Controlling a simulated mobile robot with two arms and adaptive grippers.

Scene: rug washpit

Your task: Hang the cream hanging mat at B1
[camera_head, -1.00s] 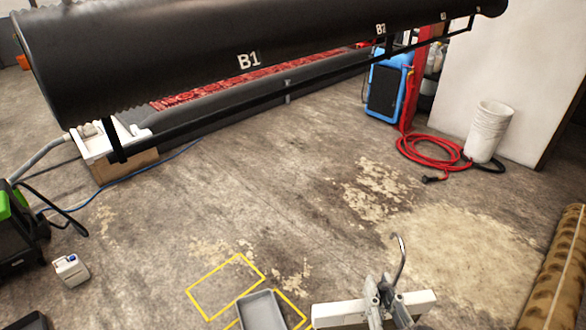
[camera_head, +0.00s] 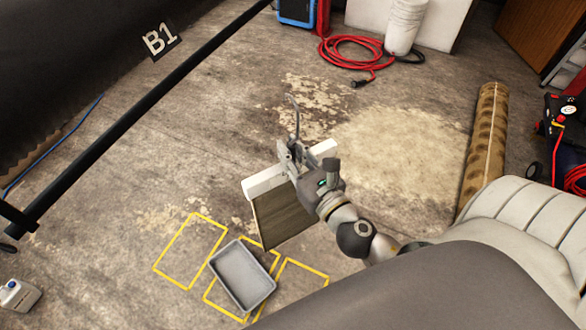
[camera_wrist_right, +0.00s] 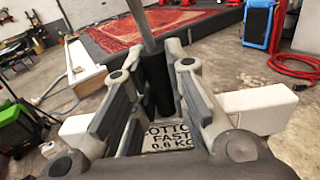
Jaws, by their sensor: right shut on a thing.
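My right gripper (camera_head: 297,160) is shut on the hanger of a mat, around a dark grip below its grey hook (camera_head: 295,115). The hanger's white bar (camera_head: 264,181) also shows in the right wrist view (camera_wrist_right: 258,108). The mat (camera_head: 282,217) hangs below the bar; its visible face looks brownish grey rather than clearly cream. In the wrist view a label (camera_wrist_right: 170,136) with cotton and weight lettering lies between the fingers. The B1 sign (camera_head: 160,39) is at upper left, beside a long black rail (camera_head: 150,112). The hook is apart from the rail. My left gripper is out of view.
A grey tray (camera_head: 243,275) lies on yellow floor outlines (camera_head: 183,283) below the mat. A rolled rug (camera_head: 484,145) lies at right. A red hose (camera_head: 352,52) and white bucket (camera_head: 405,25) stand at the back. Floor between rail and hanger is clear.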

